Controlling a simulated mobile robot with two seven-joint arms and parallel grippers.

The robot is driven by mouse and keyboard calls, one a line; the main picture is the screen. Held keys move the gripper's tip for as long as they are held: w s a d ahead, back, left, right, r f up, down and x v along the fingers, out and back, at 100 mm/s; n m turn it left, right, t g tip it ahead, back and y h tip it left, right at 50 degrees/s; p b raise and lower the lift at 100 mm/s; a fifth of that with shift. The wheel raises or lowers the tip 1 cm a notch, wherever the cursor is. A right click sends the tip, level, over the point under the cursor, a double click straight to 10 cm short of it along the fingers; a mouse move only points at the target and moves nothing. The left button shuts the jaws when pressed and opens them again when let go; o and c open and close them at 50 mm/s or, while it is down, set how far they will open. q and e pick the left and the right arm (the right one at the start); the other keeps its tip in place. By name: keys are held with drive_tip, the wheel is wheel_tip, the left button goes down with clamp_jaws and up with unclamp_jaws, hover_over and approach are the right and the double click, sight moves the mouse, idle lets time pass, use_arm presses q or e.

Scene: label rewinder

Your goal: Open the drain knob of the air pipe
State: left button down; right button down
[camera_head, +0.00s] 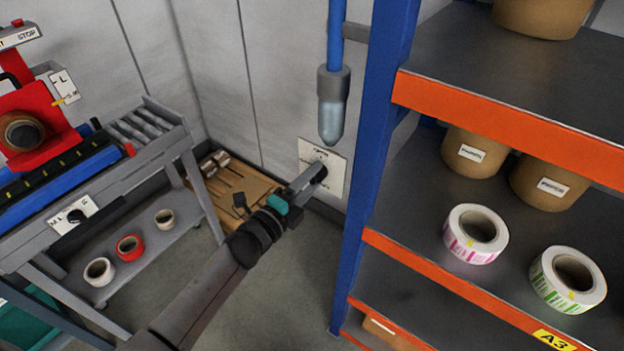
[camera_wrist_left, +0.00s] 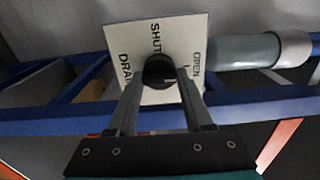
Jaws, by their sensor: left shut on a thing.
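The drain knob (camera_wrist_left: 160,72) is a small black round knob in front of a white label plate (camera_wrist_left: 190,40) with the words DRAIN, SHUT and OPEN. In the head view the plate (camera_head: 336,172) is on the wall below the blue air pipe (camera_head: 335,38), which ends in a grey cap and a clear bowl (camera_head: 332,112). My left gripper (camera_head: 318,172) reaches up to the knob from the lower left. In the left wrist view its two fingers (camera_wrist_left: 160,88) are shut on the knob, one on each side. The fingers partly hide the knob. My right gripper is not in view.
A blue and orange shelf rack (camera_head: 368,200) stands close to the right of the plate, with label rolls (camera_head: 476,234) and brown tubs. A grey rewinder bench (camera_head: 110,190) stands at left.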

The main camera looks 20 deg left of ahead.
use_arm(q)
drive_tip(key=shift+c, duration=1.5)
unclamp_jaws()
drive_tip(key=v, duration=1.5)
drive_tip(key=shift+s+b, duration=0.15)
drive_tip(key=shift+b, duration=0.25)
